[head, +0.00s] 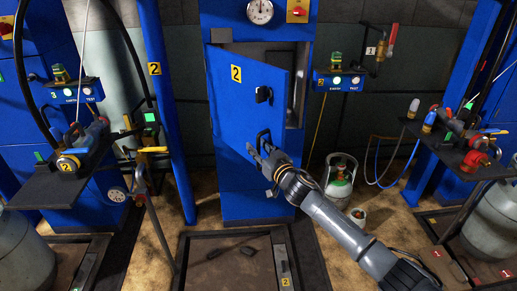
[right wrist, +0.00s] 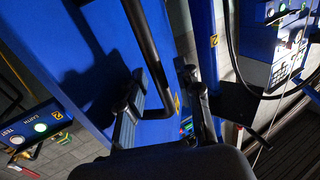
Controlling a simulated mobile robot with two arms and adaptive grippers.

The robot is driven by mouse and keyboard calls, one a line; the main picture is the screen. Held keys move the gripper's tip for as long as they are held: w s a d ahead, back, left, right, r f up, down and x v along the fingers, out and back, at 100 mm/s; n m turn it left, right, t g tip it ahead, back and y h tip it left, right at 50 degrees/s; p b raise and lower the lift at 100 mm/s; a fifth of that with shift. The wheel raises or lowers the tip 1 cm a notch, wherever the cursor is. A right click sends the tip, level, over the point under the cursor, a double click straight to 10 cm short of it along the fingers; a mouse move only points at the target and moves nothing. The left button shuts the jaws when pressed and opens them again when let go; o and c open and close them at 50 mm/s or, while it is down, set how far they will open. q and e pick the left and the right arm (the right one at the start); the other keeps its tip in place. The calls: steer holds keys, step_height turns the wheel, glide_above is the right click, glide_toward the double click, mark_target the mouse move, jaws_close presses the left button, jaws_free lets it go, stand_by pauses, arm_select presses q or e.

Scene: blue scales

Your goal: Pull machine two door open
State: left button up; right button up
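Machine two's blue door (head: 236,108) carries a yellow "2" label and stands ajar, with a gap into the dark cabinet along its right side. A black latch (head: 263,94) is on its right part. A black bar handle (head: 263,136) is lower down. My right gripper (head: 262,154) is at this handle, its fingers apart. My left gripper is not in view.
A gauge (head: 260,11) and a red switch (head: 297,11) are above the door. A button box (head: 340,81) is to the right. A gas cylinder (head: 340,175) stands on the floor beside the cabinet. Side shelves with valves (head: 468,135) stand left and right.

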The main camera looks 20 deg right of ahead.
jaws_close()
steer(key=shift+a, duration=0.2)
